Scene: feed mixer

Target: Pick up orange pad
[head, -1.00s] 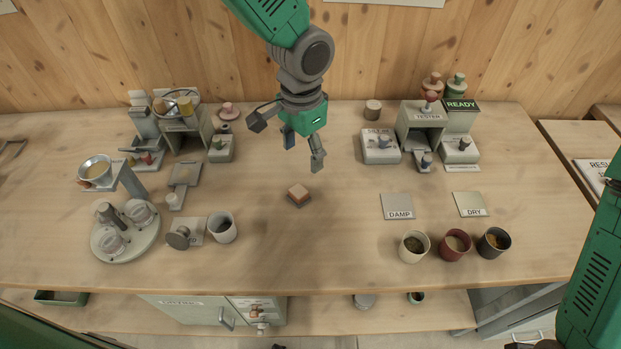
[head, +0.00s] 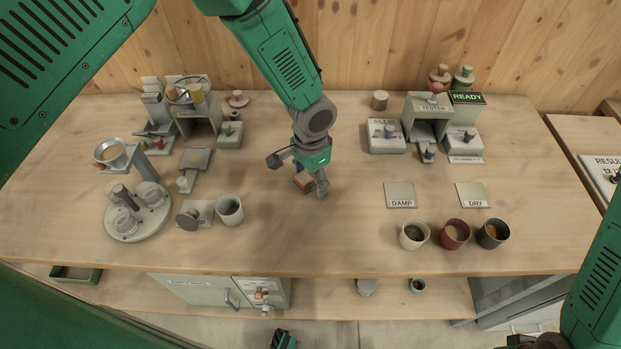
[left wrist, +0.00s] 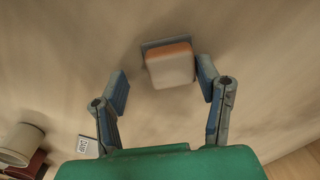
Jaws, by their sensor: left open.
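The orange pad (head: 303,181) is a small block with an orange layer and a pale face, lying on the workbench left of the middle. In the left wrist view the pad (left wrist: 171,66) shows its pale top, an orange edge and a grey layer behind. My left gripper (head: 310,190) is open, low over the bench at the pad, and partly hides it in the head view. In the left wrist view its fingers (left wrist: 163,85) stand apart. The pad is nearer the right-hand finger, and I cannot tell whether they touch.
The grey DAMP plate (head: 400,194) and DRY plate (head: 472,194) lie to the right, with several filled cups (head: 455,233) in front. The tester (head: 428,118) stands at the back. Bench around the pad is clear.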

